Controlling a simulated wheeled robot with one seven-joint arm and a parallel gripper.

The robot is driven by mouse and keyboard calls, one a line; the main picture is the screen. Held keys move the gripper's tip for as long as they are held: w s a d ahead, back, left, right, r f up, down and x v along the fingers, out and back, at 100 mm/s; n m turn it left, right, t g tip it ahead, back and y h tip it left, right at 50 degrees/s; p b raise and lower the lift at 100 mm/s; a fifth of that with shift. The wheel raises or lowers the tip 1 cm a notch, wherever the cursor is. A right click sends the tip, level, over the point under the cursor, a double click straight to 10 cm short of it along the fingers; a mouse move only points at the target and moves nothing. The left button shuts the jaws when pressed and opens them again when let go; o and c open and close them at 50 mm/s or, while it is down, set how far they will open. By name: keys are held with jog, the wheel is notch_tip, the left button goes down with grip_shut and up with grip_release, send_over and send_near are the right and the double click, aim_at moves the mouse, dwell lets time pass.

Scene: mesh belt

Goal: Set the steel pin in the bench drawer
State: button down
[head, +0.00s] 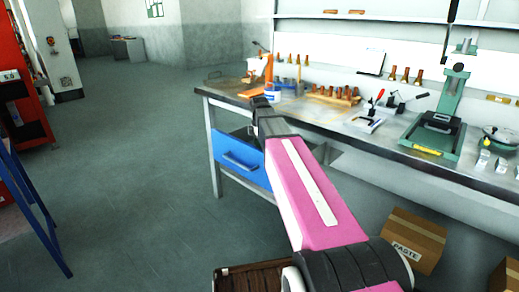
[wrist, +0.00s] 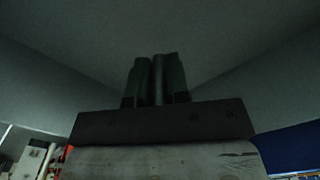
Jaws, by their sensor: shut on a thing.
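My gripper (wrist: 157,62) shows in the wrist view with its two dark green fingers closed on a slim grey steel pin (wrist: 158,80), which stands between them. In the head view my arm reaches forward to the bench's left front corner. The blue bench drawer (head: 238,163) hangs below the worktop at the left end and appears pulled out, with a dark gap above its front. My arm hides its right part and most of its inside. Blue also shows at the lower right of the wrist view.
The workbench (head: 395,152) carries a row of copper-coloured parts (head: 334,95), a toggle clamp (head: 368,118) and a green press (head: 441,120). Cardboard boxes (head: 413,240) stand under it. A blue frame (head: 35,205) is at the left edge. The floor left of the bench is clear.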

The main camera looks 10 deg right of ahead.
jog(key=shift+f, duration=1.3)
jog(key=shift+f, duration=0.1)
jog(key=c, duration=1.1)
grip_release()
notch_tip(320, 180, up, 12)
jog(key=shift+r, duration=0.15)
